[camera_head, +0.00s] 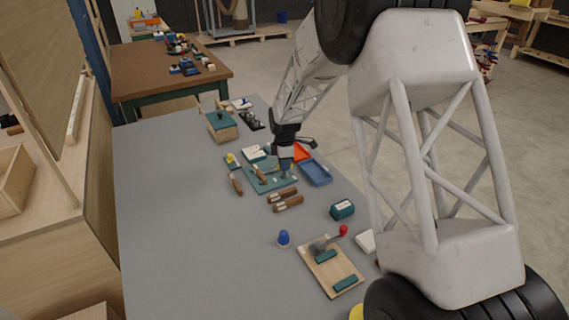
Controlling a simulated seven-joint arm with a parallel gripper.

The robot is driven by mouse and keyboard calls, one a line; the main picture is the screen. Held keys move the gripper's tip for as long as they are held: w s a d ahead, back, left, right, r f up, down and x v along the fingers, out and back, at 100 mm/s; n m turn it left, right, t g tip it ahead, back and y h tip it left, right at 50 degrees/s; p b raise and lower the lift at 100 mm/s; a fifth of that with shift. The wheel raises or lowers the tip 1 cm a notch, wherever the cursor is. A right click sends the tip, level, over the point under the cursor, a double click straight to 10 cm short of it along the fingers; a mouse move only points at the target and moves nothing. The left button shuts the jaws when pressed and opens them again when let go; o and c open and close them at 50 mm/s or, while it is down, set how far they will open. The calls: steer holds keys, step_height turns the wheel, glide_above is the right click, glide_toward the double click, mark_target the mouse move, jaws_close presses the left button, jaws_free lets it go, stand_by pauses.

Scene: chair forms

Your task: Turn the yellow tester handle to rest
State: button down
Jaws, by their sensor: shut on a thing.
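My gripper (285,172) points down over a teal board (282,184) in the middle of the grey bench. Its fingers are small in this view and appear shut on the yellow tester handle (275,168), of which a thin yellowish part shows just left of the fingertips. The exact grip and the handle's angle are too small to tell. A brown-handled piece (260,174) lies on the board's left part. A small teal block with a yellow knob (231,158) sits apart, just left of the board.
Brown-handled tools (285,200) lie in front. The bench's left side is clear.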

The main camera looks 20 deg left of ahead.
steer(key=m, duration=1.4)
stand_by(0.4)
steer(key=c, duration=1.2)
jaws_free()
steer(key=shift+o, duration=0.2)
steer(key=shift+r, duration=0.15)
steer(key=shift+r, duration=3.8)
steer(key=shift+d, duration=0.1)
